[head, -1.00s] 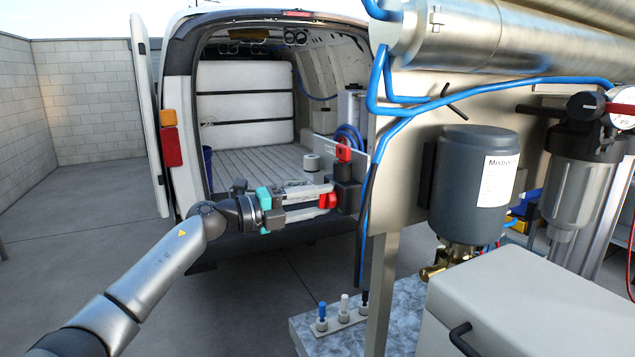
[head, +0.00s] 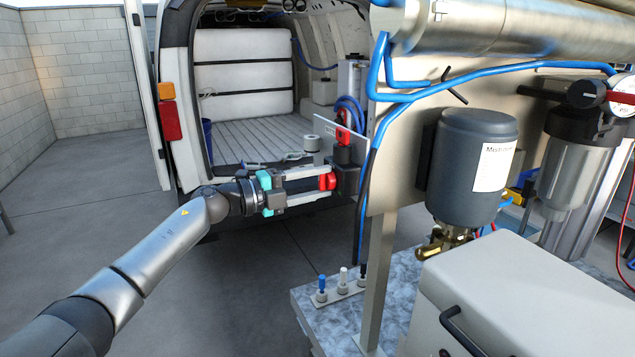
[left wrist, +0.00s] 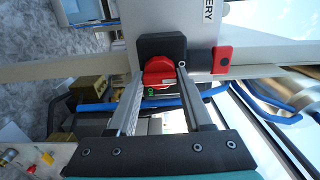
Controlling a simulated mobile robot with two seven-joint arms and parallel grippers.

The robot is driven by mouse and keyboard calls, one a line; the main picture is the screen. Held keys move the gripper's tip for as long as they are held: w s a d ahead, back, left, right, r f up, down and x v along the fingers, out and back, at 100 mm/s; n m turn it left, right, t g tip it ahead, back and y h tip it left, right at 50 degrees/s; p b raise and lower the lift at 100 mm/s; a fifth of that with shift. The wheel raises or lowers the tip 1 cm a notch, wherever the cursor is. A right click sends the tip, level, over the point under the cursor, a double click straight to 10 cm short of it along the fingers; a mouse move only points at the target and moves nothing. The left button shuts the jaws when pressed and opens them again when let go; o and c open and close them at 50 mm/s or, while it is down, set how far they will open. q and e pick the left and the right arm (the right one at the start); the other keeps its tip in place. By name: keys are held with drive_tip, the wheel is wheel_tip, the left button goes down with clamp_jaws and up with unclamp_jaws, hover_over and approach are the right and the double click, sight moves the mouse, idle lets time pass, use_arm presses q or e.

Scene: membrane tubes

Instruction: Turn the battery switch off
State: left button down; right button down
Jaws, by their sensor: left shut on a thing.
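The battery switch is a black housing (head: 346,180) with a red knob (head: 327,182), on a plate at the left end of the equipment frame. In the left wrist view the red knob (left wrist: 158,70) stands in front of the black housing (left wrist: 162,45), with part of a "BATTERY" label beside it. A small green mark, seemingly "ON", shows below the knob. My left gripper (head: 326,182) reaches in from the left, its two fingers on either side of the knob, shut on it. In the left wrist view its fingertips (left wrist: 161,75) flank the knob. My right gripper is not in view.
A red part (head: 343,135) sits just above the switch, close to the fingers. Blue hoses (head: 374,110) and a dark cable run down to its right. The open van (head: 250,120) stands behind. Open floor (head: 260,300) lies below the arm.

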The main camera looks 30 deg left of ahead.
use_arm(q)
drive_tip(key=shift+c, duration=1.6)
unclamp_jaws()
drive_tip(key=b+v, duration=0.5)
drive_tip(key=v, duration=1)
drive_tip(key=shift+a, duration=0.15)
